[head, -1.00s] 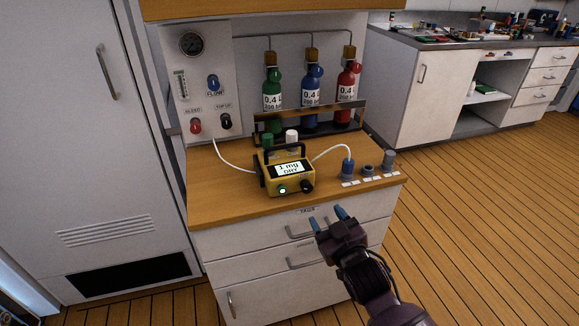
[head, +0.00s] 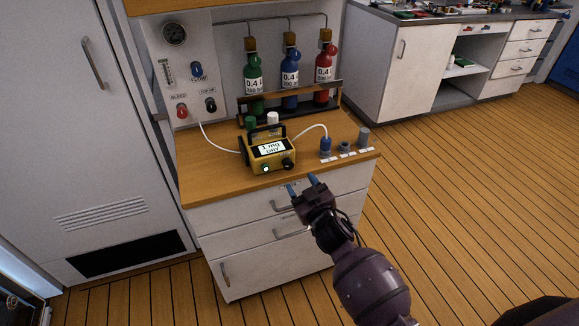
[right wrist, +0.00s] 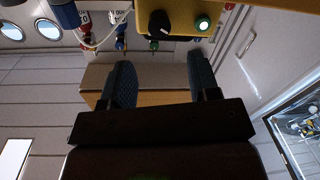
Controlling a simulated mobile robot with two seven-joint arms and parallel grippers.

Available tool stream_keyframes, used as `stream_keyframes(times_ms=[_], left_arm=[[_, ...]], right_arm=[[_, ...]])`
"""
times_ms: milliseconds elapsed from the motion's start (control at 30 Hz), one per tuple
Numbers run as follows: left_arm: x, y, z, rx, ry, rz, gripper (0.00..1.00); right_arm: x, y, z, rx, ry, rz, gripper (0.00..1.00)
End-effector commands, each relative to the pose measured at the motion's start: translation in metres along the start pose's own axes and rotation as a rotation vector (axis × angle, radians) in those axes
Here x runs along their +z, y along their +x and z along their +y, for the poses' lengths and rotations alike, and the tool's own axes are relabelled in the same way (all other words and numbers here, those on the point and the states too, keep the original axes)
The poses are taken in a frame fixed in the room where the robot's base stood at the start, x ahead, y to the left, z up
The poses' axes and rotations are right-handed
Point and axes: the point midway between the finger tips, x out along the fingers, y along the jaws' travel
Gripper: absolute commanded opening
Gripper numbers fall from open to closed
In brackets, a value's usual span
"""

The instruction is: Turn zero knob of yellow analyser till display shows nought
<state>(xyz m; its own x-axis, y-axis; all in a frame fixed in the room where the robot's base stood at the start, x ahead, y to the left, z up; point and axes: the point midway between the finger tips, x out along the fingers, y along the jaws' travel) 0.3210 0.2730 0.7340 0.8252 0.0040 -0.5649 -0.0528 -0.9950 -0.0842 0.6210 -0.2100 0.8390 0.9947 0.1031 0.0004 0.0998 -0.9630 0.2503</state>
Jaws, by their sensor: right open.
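The yellow analyser (head: 269,155) sits on the wooden counter top near its front edge. Its small tilted display (head: 272,148) seems to read "1 mg" with "DRY" on the other line. The right wrist view shows the knob (right wrist: 158,22) and the lit button (right wrist: 203,24) beyond my fingertips. My right gripper (head: 303,185) is open and empty, in front of the counter edge, apart from the knob. My left gripper is not in view.
Green, blue and red bottles (head: 290,70) stand in a rack behind the analyser. A white hose runs from it to a blue-topped fitting (head: 325,146) at its right. A valve panel (head: 185,70) stands at the back left. Drawers (head: 285,215) are below the counter.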

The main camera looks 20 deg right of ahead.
Motion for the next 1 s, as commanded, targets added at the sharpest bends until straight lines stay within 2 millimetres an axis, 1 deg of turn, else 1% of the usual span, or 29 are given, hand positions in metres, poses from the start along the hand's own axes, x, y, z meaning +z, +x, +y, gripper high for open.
stream_keyframes(times_ms=[33, 300, 500, 700, 967, 1000], left_arm=[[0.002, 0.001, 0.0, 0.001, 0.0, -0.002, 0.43], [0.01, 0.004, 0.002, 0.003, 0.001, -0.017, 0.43], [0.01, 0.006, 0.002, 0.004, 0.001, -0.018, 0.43], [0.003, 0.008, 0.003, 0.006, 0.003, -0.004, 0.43], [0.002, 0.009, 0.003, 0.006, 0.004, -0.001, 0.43], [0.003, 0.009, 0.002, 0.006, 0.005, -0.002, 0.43]], right_arm=[[0.001, 0.009, -0.001, -0.001, 0.0, 0.0, 0.56], [0.002, 0.05, 0.0, 0.0, 0.0, -0.001, 0.56], [0.002, 0.071, -0.001, 0.0, -0.001, -0.001, 0.56], [0.001, 0.08, 0.0, 0.001, 0.0, -0.001, 0.56], [0.0, 0.081, 0.0, 0.001, 0.0, 0.0, 0.56], [0.0, 0.081, 0.0, 0.001, 0.0, 0.0, 0.54]])
